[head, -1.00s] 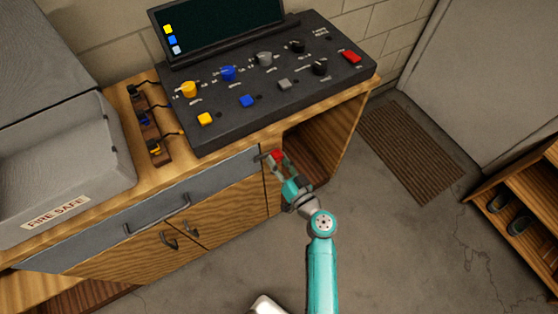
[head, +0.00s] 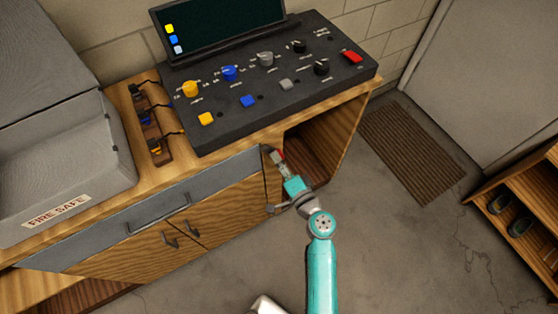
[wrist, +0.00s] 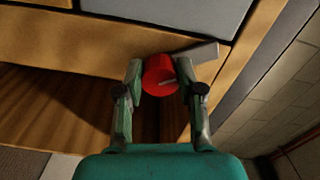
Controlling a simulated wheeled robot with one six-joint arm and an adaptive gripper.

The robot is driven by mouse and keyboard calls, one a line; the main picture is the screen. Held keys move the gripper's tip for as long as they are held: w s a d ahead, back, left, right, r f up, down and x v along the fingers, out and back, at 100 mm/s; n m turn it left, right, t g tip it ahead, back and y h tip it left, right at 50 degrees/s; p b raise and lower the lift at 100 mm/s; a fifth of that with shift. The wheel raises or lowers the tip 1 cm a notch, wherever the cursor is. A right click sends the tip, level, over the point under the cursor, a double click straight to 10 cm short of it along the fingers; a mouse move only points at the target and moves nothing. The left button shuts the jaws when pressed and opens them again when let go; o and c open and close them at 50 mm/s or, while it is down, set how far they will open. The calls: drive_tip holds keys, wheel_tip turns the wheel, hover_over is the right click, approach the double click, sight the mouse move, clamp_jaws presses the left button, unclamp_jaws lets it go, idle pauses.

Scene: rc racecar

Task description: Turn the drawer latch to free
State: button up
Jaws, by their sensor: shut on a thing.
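The latch's red knob (wrist: 160,76) sits on the wooden cabinet front. My gripper (wrist: 159,66) is shut on it, one finger on each side. A flat grey latch bar (wrist: 197,54) sticks out from behind the knob, toward the upper right in the wrist view. Its tip lies over the wood, close below a grey panel edge. In the head view my gripper (head: 280,160) reaches the right end of the cabinet, by the grey drawer front (head: 105,226). My fingers partly hide the knob there, and the bar is hard to make out. The drawer looks closed.
A control panel (head: 330,94) with knobs and buttons stands on the worktop above. Cabinet doors (head: 225,206) are below the drawer. An open bay (head: 318,150) lies right of the latch. The floor (head: 400,245) to the right is clear up to a shoe rack (head: 520,205).

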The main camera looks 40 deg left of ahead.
drive_tip(key=m, duration=0.6)
drive_tip(key=shift+r, duration=0.1)
drive_tip(key=shift+m, duration=0.4)
drive_tip(key=o, duration=1.1)
drive_tip(key=shift+w, duration=0.1)
drive_tip(key=shift+o, duration=0.2)
drive_tip(key=shift+d, duration=0.15)
drive_tip(key=v, duration=1.2)
